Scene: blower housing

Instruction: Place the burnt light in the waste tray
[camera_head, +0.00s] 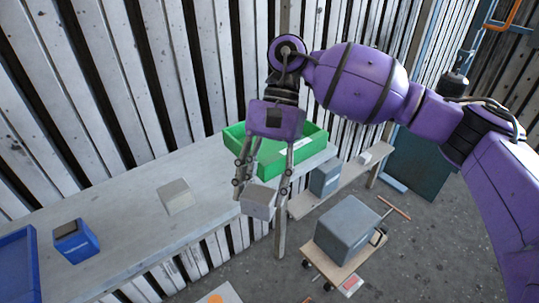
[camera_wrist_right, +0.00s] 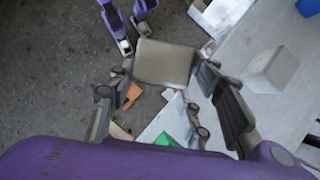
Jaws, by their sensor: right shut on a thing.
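My right gripper (camera_head: 262,192) is shut on a grey box-shaped piece (camera_head: 258,203), which I take to be the burnt light. It holds the piece in the air near the bench's front edge; in the right wrist view the piece (camera_wrist_right: 163,62) sits between the fingertips. A green open tray (camera_head: 302,153) stands at the bench's far right end, behind the gripper and partly hidden by it. A blue tray (camera_head: 17,262) is cut off at the left edge. I cannot tell from markings which is the waste tray.
On the bench (camera_head: 130,215) are a pale grey block (camera_head: 175,196) and a small blue box (camera_head: 76,242). Beyond the bench, a grey box (camera_head: 347,231) rests on a wheeled board on the floor. A low shelf (camera_head: 310,202) holds another grey box (camera_head: 325,179). A slatted wall stands behind.

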